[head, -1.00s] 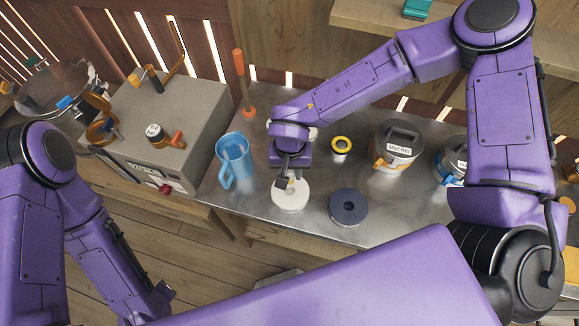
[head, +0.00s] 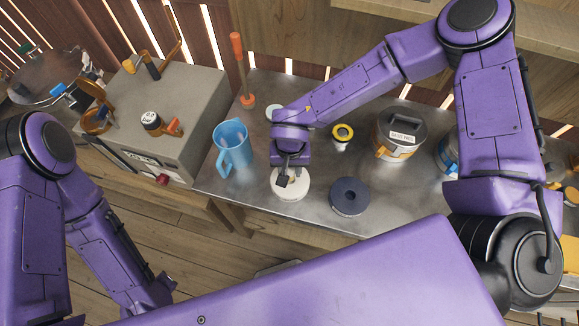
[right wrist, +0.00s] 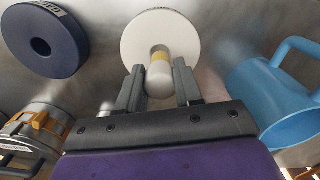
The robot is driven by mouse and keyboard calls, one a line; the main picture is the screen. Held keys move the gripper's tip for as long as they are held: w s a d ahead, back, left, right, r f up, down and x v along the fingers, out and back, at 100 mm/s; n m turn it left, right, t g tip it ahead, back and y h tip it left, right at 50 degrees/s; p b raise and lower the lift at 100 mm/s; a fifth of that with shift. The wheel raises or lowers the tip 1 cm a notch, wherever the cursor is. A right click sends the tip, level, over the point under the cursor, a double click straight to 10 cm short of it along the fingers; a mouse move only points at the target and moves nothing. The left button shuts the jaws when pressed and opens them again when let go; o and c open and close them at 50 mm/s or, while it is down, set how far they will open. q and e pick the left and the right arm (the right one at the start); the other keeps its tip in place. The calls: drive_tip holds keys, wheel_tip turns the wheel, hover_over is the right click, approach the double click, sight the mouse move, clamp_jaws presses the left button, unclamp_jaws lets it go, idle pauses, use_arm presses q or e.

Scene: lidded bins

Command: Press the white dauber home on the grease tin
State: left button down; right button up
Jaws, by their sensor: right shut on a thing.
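My right gripper (head: 284,181) is over a white round tin (head: 297,190) with a central hole. In the right wrist view the gripper (right wrist: 158,84) is shut on the white dauber (right wrist: 159,80), a pale cylinder with a yellowish band. The dauber's far end is at the hole of the white tin (right wrist: 135,40); how deep it sits I cannot tell. A dark blue round tin (head: 362,197) with a hole stands to the right; its label in the right wrist view is not readable. Which tin is the grease tin I cannot read. My left gripper is not clearly visible.
A blue jug (head: 235,150) stands close left of the white tin. A yellow-ringed piece (head: 343,133), a lidded canister (head: 399,135) and an orange-handled tool (head: 238,68) are behind. A grey box (head: 190,105) stands left. The metal bench front is near the tins.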

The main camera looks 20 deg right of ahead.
drive_tip(key=shift+p, duration=0.5)
idle(0.6)
drive_tip(key=shift+p, duration=0.4)
drive_tip(key=shift+r, duration=0.1)
idle(0.3)
drive_tip(key=shift+p, duration=0.45)
drive_tip(key=shift+f+b, duration=1.05)
drive_tip(key=shift+f, duration=1.1)
